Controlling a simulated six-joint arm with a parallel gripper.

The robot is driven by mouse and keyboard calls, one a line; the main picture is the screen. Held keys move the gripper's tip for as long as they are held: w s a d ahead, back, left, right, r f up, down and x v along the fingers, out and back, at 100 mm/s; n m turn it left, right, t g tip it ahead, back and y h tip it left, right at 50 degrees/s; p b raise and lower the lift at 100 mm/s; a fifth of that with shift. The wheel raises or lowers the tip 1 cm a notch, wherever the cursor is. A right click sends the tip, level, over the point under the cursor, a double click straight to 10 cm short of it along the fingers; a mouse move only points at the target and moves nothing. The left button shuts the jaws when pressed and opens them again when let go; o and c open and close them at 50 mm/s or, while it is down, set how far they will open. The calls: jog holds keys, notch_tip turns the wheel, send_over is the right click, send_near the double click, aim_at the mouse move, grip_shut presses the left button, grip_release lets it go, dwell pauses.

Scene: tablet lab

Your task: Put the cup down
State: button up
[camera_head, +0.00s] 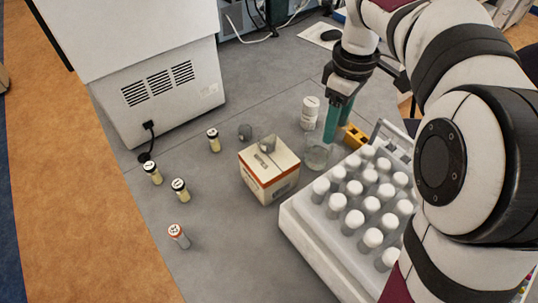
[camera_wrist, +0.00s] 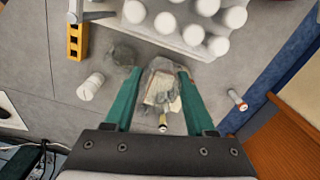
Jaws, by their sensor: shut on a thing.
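The cup (camera_head: 317,155) is clear glass and shows just below my gripper's teal fingers in the head view, beside the white rack. My gripper (camera_head: 332,130) points down and is shut on the cup. In the wrist view the cup (camera_wrist: 162,68) is between the tips of my gripper (camera_wrist: 158,75), and a box shows through and behind it. I cannot tell whether its base touches the table.
A white rack (camera_head: 300,225) of several capped bottles stands close to the right. A box (camera_head: 281,186), a white bottle (camera_head: 310,112) and a yellow block (camera_head: 355,137) are near. Several vials (camera_head: 180,190) stand left. The grey table is clear at front left (camera_head: 225,260).

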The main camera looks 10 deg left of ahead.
jog(key=f, duration=0.1)
jog(key=a+f+n, duration=0.1)
jog(key=f, duration=0.1)
jog(key=shift+s+a, duration=0.25)
jog(key=shift+s, duration=0.15)
send_over(271, 165)
jog(key=shift+n, duration=0.3)
jog(key=f, duration=0.6)
jog(key=shift+s+d+f, duration=0.1)
jog(key=shift+d+f, duration=0.1)
jog(key=shift+d, duration=0.1)
jog(key=shift+a+f, duration=0.2)
jog(key=shift+f, duration=0.95)
jog(key=shift+a+f, duration=0.15)
jog(key=shift+f, duration=0.95)
jog(key=o, duration=1.3)
jog(key=shift+f, duration=0.15)
